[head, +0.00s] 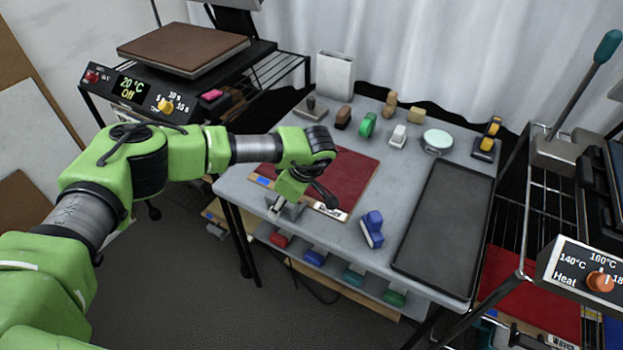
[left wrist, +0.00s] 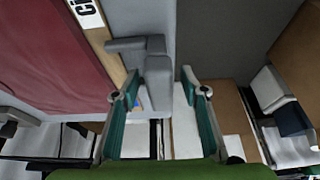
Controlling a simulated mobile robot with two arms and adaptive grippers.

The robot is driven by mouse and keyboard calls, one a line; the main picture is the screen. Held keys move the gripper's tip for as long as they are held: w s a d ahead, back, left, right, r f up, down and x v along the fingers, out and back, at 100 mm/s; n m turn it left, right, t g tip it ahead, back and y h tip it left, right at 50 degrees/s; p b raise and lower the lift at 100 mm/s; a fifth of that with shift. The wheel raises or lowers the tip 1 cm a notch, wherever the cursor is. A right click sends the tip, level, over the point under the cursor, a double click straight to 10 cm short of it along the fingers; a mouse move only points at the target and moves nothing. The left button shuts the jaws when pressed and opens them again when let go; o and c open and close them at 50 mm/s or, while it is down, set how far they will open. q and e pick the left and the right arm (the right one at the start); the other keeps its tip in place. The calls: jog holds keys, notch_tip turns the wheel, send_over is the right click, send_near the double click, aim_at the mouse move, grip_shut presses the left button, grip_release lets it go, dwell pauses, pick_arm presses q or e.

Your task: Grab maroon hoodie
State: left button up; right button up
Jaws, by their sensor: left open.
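A flat maroon sheet (head: 352,178) lies on the left part of the grey table, with a pale, labelled strip along its front edge. I cannot tell from its shape that it is a hoodie. It also fills the left of the left wrist view (left wrist: 50,55). My left gripper (head: 284,206) is low at the table's front edge, just in front of the sheet. In the left wrist view, its teal fingers (left wrist: 160,85) are open, with a grey clamp-like piece (left wrist: 155,58) between them. My arm hides part of the sheet. My right gripper is not in view.
A blue-handled tool (head: 372,229) and a dark tray (head: 447,232) lie to the right. Several small stamps and blocks line the table's back. A heat press (head: 183,48) stands at the left, and a rack with another red sheet (head: 520,290) at the right. Coloured handles hang below the front edge.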

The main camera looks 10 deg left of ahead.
pick_arm(q)
jog(key=shift+w+a+f, duration=0.1)
jog(key=shift+a+f, duration=0.05)
jog(key=shift+f, duration=0.35)
jog(key=shift+r, duration=0.1)
grip_shut()
jog(key=shift+r, duration=0.15)
